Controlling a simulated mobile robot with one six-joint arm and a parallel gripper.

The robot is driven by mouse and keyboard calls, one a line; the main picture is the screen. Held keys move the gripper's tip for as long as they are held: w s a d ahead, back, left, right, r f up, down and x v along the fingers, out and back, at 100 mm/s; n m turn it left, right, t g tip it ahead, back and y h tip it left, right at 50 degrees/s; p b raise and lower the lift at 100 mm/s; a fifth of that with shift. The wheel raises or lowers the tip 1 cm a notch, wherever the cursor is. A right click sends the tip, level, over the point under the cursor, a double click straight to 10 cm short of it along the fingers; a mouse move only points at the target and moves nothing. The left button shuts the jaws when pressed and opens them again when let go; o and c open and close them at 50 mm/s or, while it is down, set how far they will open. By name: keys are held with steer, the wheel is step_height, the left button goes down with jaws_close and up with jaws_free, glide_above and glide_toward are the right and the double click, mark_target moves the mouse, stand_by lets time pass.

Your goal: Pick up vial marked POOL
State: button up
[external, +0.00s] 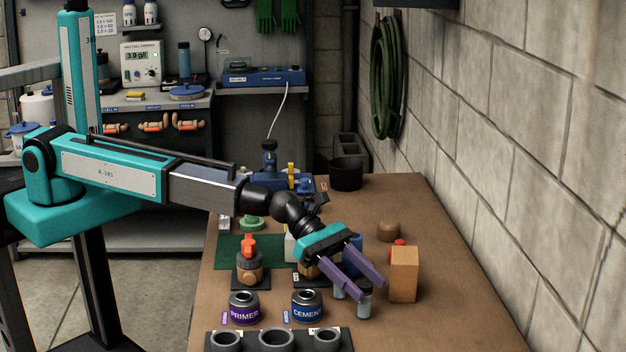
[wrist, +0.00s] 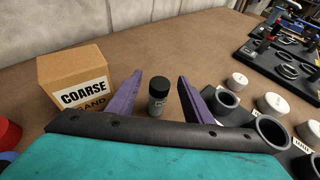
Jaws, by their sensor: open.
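A small vial (wrist: 158,102) with a dark cap stands upright on the bench between my fingers in the wrist view. Its pale label is too small to read for certain. In the external view a small pale vial (external: 364,304) shows beneath the fingertips, its upper part hidden by a finger. My gripper (external: 371,288) has two purple fingers. They are apart and empty, with a gap on each side of the vial in the wrist view (wrist: 160,82).
A cardboard box marked COARSE (wrist: 75,82) stands just left of the fingers in the wrist view. To the right are black ring holders (wrist: 271,132) and white lids (wrist: 238,80). PRIMER (external: 244,308) and CEMENT (external: 307,306) cans stand near the front. Bare bench lies beyond the vial.

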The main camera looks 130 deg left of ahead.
steer(key=shift+w+d+f, duration=0.1)
steer(key=shift+w+f, duration=0.15)
steer(key=shift+w, duration=0.25)
steer(key=c, duration=1.1)
